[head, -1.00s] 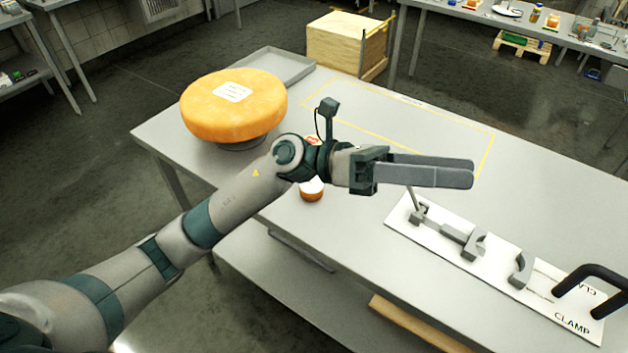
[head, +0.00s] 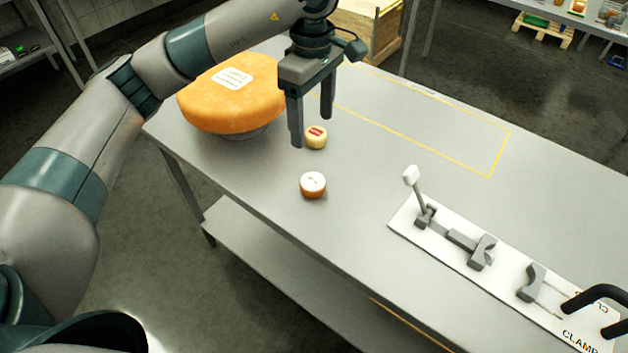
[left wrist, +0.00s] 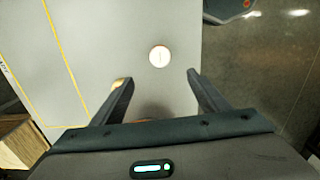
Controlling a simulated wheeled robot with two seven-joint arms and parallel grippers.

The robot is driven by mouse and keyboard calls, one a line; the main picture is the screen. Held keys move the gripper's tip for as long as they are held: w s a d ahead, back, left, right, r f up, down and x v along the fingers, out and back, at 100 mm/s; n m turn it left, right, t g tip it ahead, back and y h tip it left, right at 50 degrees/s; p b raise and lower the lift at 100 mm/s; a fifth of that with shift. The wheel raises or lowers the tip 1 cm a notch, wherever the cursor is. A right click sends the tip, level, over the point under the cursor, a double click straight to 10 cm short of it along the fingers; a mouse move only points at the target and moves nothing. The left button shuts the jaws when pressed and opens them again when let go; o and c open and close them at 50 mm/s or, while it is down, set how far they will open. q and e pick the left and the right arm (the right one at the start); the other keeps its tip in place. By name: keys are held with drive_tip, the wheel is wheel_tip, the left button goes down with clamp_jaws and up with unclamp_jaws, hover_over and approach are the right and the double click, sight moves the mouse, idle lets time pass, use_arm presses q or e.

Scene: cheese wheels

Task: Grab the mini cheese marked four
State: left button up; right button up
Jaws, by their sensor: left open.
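A mini cheese with a white top and orange-brown side (head: 313,185) stands on the table near its front edge. Its mark is too small to read. It also shows in the left wrist view (left wrist: 160,56), beyond and between the fingertips. A second mini cheese, pale yellow with a red label (head: 316,137), stands farther back; a sliver shows beside the left finger in the wrist view (left wrist: 118,82). My left gripper (head: 311,131) is open, pointing down, empty, near the yellow cheese and behind the white-topped one.
A large orange cheese wheel (head: 228,100) stands on a round base at the back left. A clamp on a white board (head: 455,250) with an upright lever lies at the right. A yellow-outlined area (head: 440,125) on the table is empty. The table's (head: 370,170) middle is clear.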

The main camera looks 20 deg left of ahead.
use_arm(q)
drive_tip(key=shift+f, duration=0.1)
drive_tip(key=p, duration=0.5)
hover_over(313, 180)
wheel_tip(313, 180, down, 11)
drive_tip(key=shift+s+f, duration=0.1)
drive_tip(key=shift+f, duration=0.45)
drive_tip(key=shift+f+p, duration=0.75)
drive_tip(key=shift+p, duration=0.35)
wheel_tip(313, 180, down, 3)
drive_tip(key=shift+r+p, duration=0.1)
drive_tip(key=shift+p, duration=0.7)
drive_tip(key=shift+f, duration=0.45)
